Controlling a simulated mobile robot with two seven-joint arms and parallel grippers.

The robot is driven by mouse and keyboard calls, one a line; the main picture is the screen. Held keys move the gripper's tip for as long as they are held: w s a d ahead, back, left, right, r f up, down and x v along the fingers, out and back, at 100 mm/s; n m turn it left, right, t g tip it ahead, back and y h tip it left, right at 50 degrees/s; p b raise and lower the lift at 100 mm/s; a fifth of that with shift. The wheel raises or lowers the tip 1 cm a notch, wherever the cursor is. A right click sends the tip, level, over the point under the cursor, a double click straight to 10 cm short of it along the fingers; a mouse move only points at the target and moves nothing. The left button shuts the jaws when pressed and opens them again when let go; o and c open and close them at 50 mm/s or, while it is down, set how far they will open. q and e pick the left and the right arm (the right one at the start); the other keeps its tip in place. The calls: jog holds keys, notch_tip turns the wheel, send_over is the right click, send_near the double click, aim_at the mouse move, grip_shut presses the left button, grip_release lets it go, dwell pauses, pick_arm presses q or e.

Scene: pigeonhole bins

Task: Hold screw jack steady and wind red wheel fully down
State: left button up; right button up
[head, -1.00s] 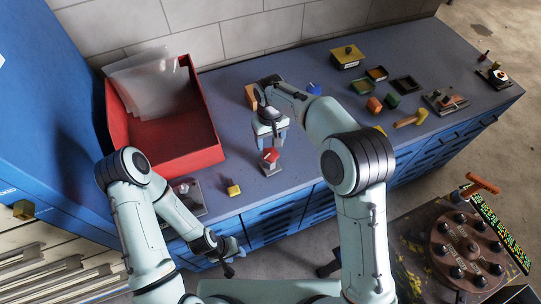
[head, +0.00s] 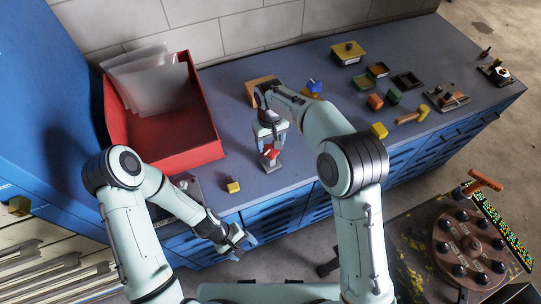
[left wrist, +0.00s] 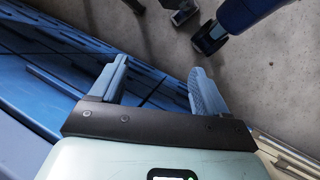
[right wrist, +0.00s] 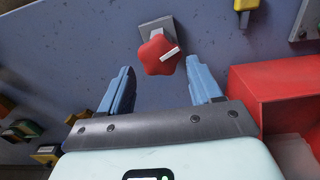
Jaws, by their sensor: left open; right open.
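The screw jack stands on the blue bench near its front edge, with a grey base (head: 273,168) and a red lobed wheel (head: 271,152) on top. The wheel also shows in the right wrist view (right wrist: 157,57), with a white bar at its side; the base (right wrist: 155,25) shows partly behind it. My right gripper (head: 270,142) is open, pointing down just above the wheel. In its wrist view the wheel appears ahead of the spread fingertips, with no contact seen. My left gripper (head: 243,241) is open and empty, off the bench's front edge; its wrist view shows bench front and floor.
A red bin (head: 212,152) with clear bags stands left of the jack. A yellow block (head: 233,187) lies between bin and bench edge. A wooden block (head: 257,91) and a blue item (head: 314,86) lie behind my right gripper. Several small trays and blocks lie farther right.

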aim_at(267, 161)
pick_arm(q)
jog(key=w+d+r+n+h, duration=0.1)
jog(key=w+r+n+h, duration=0.1)
jog(key=w, duration=0.3)
jog(key=w+d+r+n+t+h, duration=0.1)
jog(key=w+d+r+n+h, duration=0.1)
jog(key=w+r+n, duration=0.2)
jog(key=w+d+r+n+t+h, duration=0.1)
jog(key=w+d+r+n+h, duration=0.1)
jog(key=w+r, duration=0.3)
jog(key=shift+w+n+h, duration=0.5)
jog(key=shift+w+n, duration=0.1)
jog(key=w+a+n+t, duration=0.1)
jog(key=w+a, duration=0.1)
jog(key=w, duration=0.1)
jog(key=w+a+r+n+t+h, duration=0.1)
jog(key=w+n, duration=0.1)
jog(key=w, duration=0.1)
jog(key=w+a+r+n+t+h, duration=0.1)
jog(key=w+a+n+t, duration=0.1)
jog(key=w, duration=0.1)
jog(key=shift+a, duration=0.35)
jog(key=shift+w, duration=0.2)
jog(key=shift+w+d, duration=0.1)
jog(key=shift+d, duration=0.3)
jog(key=x, duration=0.9)
jog(key=shift+a, duration=0.1)
jog(key=c, duration=1.1)
jog(key=shift+o, duration=0.2)
